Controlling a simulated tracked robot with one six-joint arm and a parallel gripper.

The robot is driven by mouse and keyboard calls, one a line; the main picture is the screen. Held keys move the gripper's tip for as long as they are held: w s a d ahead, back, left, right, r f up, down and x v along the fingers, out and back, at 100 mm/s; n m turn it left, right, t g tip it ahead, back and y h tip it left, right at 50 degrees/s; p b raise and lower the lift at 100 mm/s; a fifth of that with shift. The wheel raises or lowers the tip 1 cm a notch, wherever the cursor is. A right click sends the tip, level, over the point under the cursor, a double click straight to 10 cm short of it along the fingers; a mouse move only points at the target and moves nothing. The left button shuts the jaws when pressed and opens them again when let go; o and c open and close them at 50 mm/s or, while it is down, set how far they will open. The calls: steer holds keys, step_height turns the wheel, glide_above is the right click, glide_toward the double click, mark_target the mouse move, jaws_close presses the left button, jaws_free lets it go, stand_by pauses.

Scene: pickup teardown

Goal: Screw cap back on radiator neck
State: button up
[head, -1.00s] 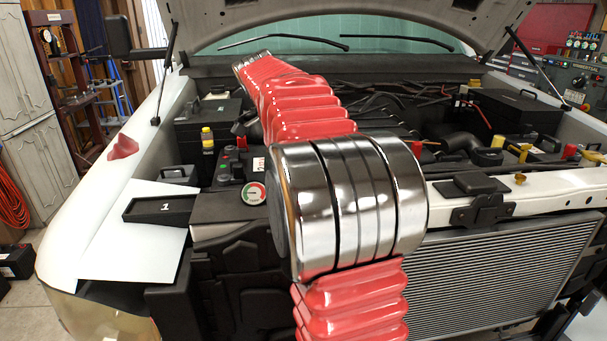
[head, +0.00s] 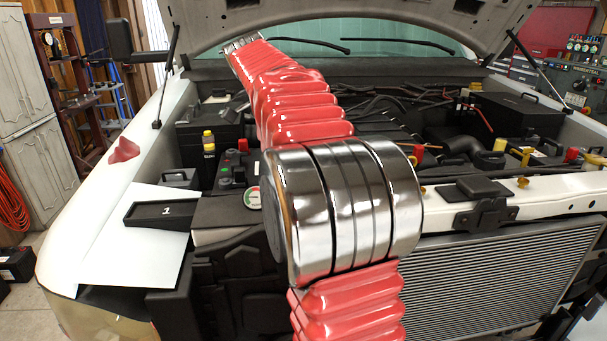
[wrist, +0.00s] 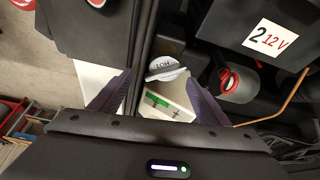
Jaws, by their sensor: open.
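In the wrist view, a round silver-grey cap (wrist: 165,70) with "HOT" lettering sits between and slightly beyond the two purple fingertips of my gripper (wrist: 160,76). The fingers are spread, with gaps beside the cap. A pale block with a green mark (wrist: 158,101) lies just below the cap in the picture. I cannot tell whether the cap is seated on the radiator neck, which I cannot make out. In the head view, the radiator (head: 500,270) is at the front right, and my red arm hides part of the engine bay. My gripper is not visible there.
A battery marked "2 12V" (wrist: 270,40) and a round dark part with a red ring (wrist: 236,84) lie right of my gripper. A copper-coloured tube (wrist: 285,110) is close by. A black tray marked 1 (head: 162,213) sits on a white sheet (head: 130,255). The raised hood (head: 370,15) hangs above.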

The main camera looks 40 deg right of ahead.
steer(key=shift+v, duration=1.85)
steer(key=shift+c, duration=0.3)
steer(key=shift+s+d+r, duration=0.1)
steer(key=shift+s+d, duration=0.05)
steer(key=shift+d, duration=0.1)
steer(key=s+d+r+n+t+y, duration=0.1)
steer(key=s+r+n+t, duration=0.15)
steer(key=s, duration=0.25)
steer(key=s+d+r+n+t, duration=0.1)
steer(key=s+d+r+n, duration=0.15)
steer(key=s, duration=0.25)
steer(key=w+a+n+t, duration=0.1)
steer(key=n, duration=0.3)
steer(key=w+a+n, duration=0.1)
steer(key=n, duration=0.4)
steer(key=w+a+n+t+y, duration=0.1)
steer(key=n, duration=0.3)
steer(key=shift+w+r+n+t, duration=0.15)
steer(key=shift+w+n+t, duration=0.2)
steer(key=shift+n, duration=0.05)
